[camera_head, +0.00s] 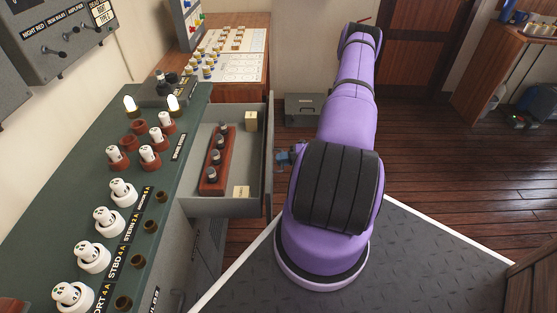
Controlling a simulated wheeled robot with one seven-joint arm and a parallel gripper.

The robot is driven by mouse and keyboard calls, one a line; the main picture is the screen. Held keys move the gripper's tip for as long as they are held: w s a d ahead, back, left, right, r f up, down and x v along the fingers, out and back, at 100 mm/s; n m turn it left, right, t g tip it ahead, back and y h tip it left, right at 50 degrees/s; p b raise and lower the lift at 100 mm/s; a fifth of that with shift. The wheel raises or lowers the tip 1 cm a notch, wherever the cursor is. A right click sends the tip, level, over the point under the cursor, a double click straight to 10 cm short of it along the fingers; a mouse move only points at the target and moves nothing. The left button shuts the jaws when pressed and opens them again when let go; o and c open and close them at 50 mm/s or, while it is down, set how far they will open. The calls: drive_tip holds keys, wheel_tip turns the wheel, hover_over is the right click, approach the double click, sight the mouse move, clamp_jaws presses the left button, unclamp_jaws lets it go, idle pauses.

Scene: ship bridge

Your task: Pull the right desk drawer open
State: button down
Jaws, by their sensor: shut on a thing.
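The grey desk drawer (232,203) stands pulled out from the right side of the green-topped desk (75,190), its inside open to view. It holds a red-brown rack with several dark pegs (211,175) and two small cream blocks, one near the back (251,121) and one near the front (241,192). My gripper (283,159) is at the outer face of the drawer front, shut on the drawer handle. The handle and fingertips are mostly hidden by the drawer front and my purple arm.
White fuse holders (108,221) line the desk top. A wooden table with a chart panel (230,68) stands behind the drawer. A grey case (303,108) lies on the floor beyond my gripper. A wooden shelf unit (490,75) is at right. Plank floor (440,150) between is clear.

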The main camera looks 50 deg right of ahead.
drive_tip(key=c, duration=1.2)
unclamp_jaws()
drive_tip(key=v, duration=1)
drive_tip(key=shift+s+d, duration=0.3)
